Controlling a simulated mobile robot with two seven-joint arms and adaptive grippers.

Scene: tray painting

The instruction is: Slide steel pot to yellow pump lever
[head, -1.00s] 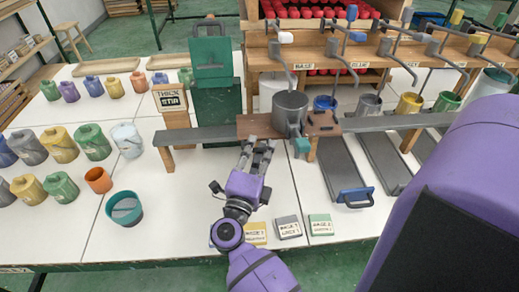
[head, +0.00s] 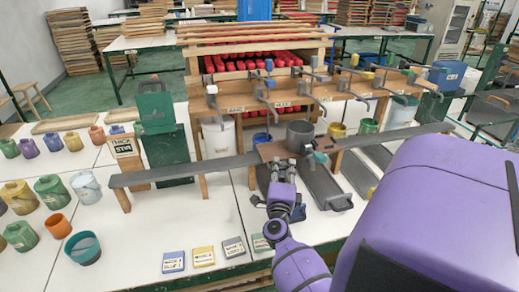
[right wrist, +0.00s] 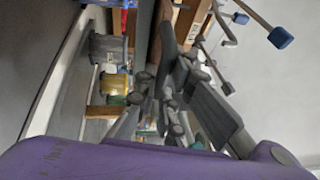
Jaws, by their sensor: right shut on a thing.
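The steel pot (head: 300,135), a grey cylinder, stands upright on a brown wooden slide board (head: 270,152) on the long grey rail. The pump lever with the yellow knob (head: 355,60) is above and to the right of the pot. My right gripper (head: 283,168) is at the front of the slide board, just below the pot, and is shut. Its hold seems to be on the slide board, but the contact is partly hidden by the fingers. In the right wrist view its fingers (right wrist: 163,95) are close together. My left gripper is out of view.
The grey rail (head: 185,172) runs left and right of the board. A blue can (head: 262,138) and a yellow can (head: 337,131) stand behind it. A grey tray (head: 325,185) lies in front. Paint pots (head: 85,187) stand at the left.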

